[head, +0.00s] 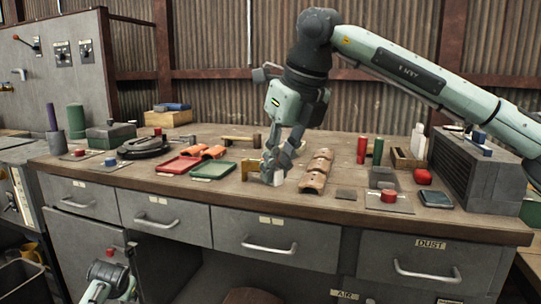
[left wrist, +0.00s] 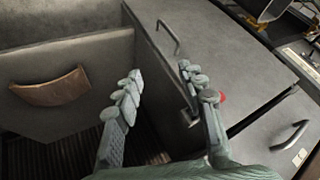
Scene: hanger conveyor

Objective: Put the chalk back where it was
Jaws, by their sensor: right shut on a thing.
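My right gripper (head: 274,176) is low over the middle of the workbench, fingers down. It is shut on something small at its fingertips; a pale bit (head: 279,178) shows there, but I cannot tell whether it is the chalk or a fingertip. A yellowish block (head: 250,171) is just left of the fingers. I cannot make out the chalk elsewhere on the bench. My left gripper (left wrist: 159,72) is open and empty in the left wrist view, in front of the grey cabinet fronts below the bench.
A green tray (head: 213,171) and red tray (head: 179,166) lie left of the gripper. A row of tan curved pieces (head: 318,172) stands close on its right. Further right are a red button box (head: 389,197) and a grey louvred box (head: 462,168). The bench's front strip is mostly clear.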

